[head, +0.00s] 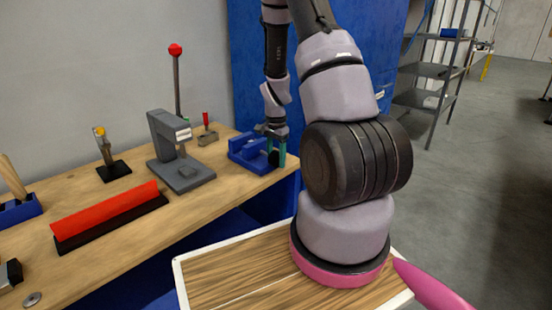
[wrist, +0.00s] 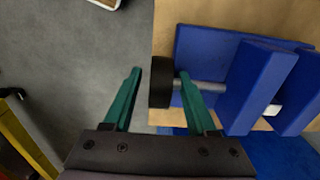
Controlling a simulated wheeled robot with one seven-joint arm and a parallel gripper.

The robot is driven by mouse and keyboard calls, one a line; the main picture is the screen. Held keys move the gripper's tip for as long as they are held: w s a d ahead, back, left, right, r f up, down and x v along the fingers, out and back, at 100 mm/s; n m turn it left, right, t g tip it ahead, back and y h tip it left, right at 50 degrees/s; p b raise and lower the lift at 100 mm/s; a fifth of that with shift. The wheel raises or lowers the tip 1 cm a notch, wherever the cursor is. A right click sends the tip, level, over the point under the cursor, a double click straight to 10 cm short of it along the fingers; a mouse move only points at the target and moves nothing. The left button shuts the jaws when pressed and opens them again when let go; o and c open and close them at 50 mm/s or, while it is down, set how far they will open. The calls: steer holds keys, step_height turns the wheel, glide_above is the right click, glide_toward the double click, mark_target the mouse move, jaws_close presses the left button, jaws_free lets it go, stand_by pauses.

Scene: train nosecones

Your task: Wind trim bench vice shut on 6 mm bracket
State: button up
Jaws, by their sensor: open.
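The blue bench vice (head: 244,147) stands near the right end of the wooden bench. In the wrist view its blue jaws (wrist: 256,88) are apart, with a small pale piece (wrist: 273,110) between them; I cannot tell whether it is the bracket. A grey screw (wrist: 208,86) runs from the vice to a round black knob (wrist: 160,82). My gripper (wrist: 160,73) is open, its teal fingers on either side of the knob with gaps showing. In the head view my gripper (head: 276,152) points down at the vice's right side and hides the knob partly.
A grey press (head: 181,152), a red-topped brush-like bar (head: 108,215) and a small clamp (head: 112,160) stand on the bench left of the vice. A wood-topped tray (head: 230,275) is below my arm. Grey shelving (head: 430,90) stands behind right; open floor lies right.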

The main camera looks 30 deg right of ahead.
jaws_close()
steer(key=shift+d+y, duration=0.1)
steer(key=shift+y, duration=0.2)
steer(key=shift+d+g+y, duration=0.1)
steer(key=shift+g+y, duration=0.3)
steer(key=shift+y, duration=0.4)
steer(key=g+y, duration=0.1)
steer(key=y, duration=0.2)
steer(key=shift+w, duration=0.1)
steer(key=g+y, duration=0.1)
steer(key=y, duration=0.4)
steer(key=shift+f+g, duration=0.1)
steer(key=shift+g, duration=0.3)
